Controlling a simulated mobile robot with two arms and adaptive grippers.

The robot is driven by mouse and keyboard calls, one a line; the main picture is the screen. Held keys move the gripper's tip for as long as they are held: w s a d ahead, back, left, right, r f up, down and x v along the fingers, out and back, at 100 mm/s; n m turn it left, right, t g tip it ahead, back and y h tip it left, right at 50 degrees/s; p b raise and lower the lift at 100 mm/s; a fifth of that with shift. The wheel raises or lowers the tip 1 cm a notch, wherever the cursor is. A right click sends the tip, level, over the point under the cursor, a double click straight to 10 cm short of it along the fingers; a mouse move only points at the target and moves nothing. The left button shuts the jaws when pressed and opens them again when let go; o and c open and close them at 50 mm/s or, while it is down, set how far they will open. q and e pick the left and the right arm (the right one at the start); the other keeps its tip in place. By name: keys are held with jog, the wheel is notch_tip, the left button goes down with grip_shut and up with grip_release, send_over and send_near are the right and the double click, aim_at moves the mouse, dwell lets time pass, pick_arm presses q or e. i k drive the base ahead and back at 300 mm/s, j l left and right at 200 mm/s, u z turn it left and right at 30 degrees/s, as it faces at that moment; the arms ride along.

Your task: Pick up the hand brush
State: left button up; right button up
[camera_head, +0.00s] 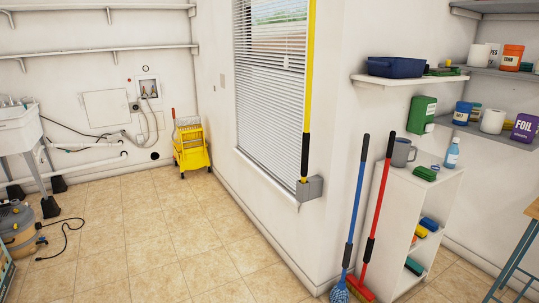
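I cannot clearly make out a hand brush in the head view. A long red-handled brush or broom (381,201) leans beside the white cabinet, its yellow and red head low on the floor. A blue-handled mop (357,200) with a blue head leans just left of it. Small green, blue and yellow items (428,224) lie on the cabinet's shelves, too small to identify surely. Neither of my grippers is in view.
A yellow mop bucket (191,150) stands by the far wall. A wall corner juts out mid-view. A vacuum (17,228) is at left. The tiled floor (150,245) is mostly clear.

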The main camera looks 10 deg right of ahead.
aim_at(410, 264)
jog(key=i+l+z, duration=0.25)
jog(key=i, duration=0.2)
jog(key=i+l+z, duration=0.25)
jog(key=i, duration=0.2)
jog(key=i+l+z, duration=0.1)
jog(key=i+z, duration=0.2)
jog(key=i, duration=0.15)
